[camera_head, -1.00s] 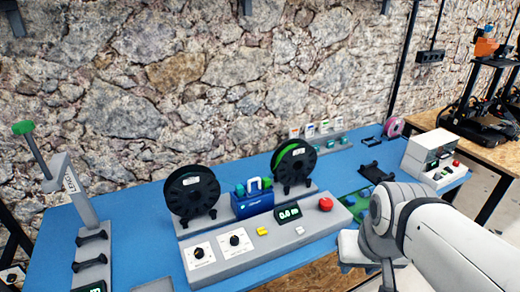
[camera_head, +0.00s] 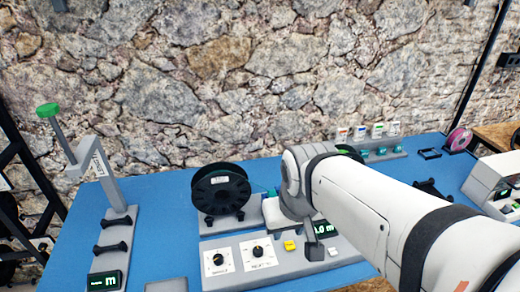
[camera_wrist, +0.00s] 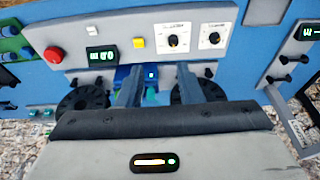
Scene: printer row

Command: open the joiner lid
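The blue joiner (camera_wrist: 150,70) sits between the two filament spools, behind the grey console, in the wrist view. A small white-and-blue part shows on it; I cannot make out the lid's edge or how far it is raised. I cannot tell whether the fingers touch the joiner.
A black spool (camera_head: 220,192) stands left of my arm; another black spool (camera_wrist: 85,97) shows in the wrist view. The grey console (camera_head: 275,262) carries dials, a yellow button (camera_head: 289,245) and a red button (camera_wrist: 54,55). A grey post (camera_head: 105,175) stands at the left.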

